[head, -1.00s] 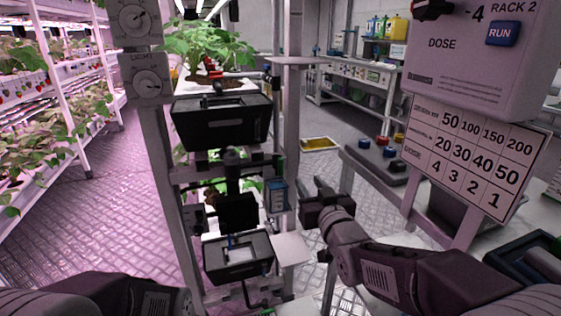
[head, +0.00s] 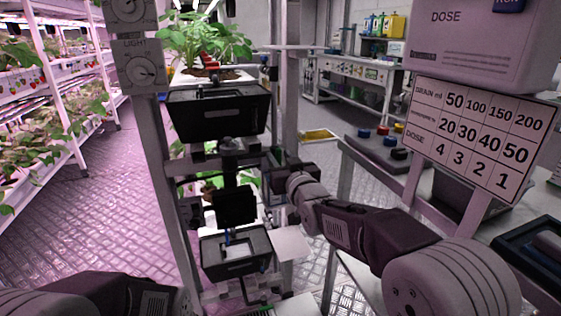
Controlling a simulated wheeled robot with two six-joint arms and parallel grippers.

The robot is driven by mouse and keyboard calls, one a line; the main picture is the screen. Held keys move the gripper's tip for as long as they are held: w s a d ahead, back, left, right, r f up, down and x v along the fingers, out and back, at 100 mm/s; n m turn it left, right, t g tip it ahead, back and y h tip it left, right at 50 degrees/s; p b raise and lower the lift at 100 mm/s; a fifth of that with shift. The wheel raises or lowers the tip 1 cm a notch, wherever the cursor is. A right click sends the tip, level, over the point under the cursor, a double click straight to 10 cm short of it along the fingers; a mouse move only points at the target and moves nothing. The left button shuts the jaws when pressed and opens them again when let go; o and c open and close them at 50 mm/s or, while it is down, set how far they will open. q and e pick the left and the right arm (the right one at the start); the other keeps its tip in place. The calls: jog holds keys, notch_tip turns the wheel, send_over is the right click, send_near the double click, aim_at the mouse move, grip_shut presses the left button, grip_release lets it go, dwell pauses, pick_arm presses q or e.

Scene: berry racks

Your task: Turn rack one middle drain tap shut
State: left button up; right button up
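Rack one's frame (head: 154,165) stands in the middle of the head view, with black trays at several levels. An upper black tray (head: 215,118) hangs below a plant trough, where a small red part (head: 211,66) shows. At the middle level are dark fittings (head: 232,146) and a black box (head: 234,206). I cannot clearly make out the middle drain tap; my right gripper covers part of that area. My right gripper (head: 277,176) is at the rack's right post at middle height. Its fingertips are dark and partly hidden, so its opening and any contact are unclear. My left gripper is not seen, only my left arm.
A lower black tray (head: 235,264) holds a small white item. A white plate (head: 291,244) juts out beside it. At the right are a dose chart (head: 482,135) and a bench with coloured knobs (head: 381,131). Another plant rack (head: 72,135) stands left across an open floor.

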jog(key=shift+c, duration=0.3)
grip_shut()
jog(key=m, duration=0.4)
jog(key=shift+d+m, duration=0.1)
jog(key=shift+m, duration=0.3)
jog(key=shift+w+d+f+m, duration=0.1)
jog(key=shift+f+m, duration=0.05)
jog(key=shift+m, duration=3.15)
jog(key=shift+d+f+m, duration=0.1)
jog(key=shift+f+m, duration=0.05)
jog(key=shift+m, duration=3.15)
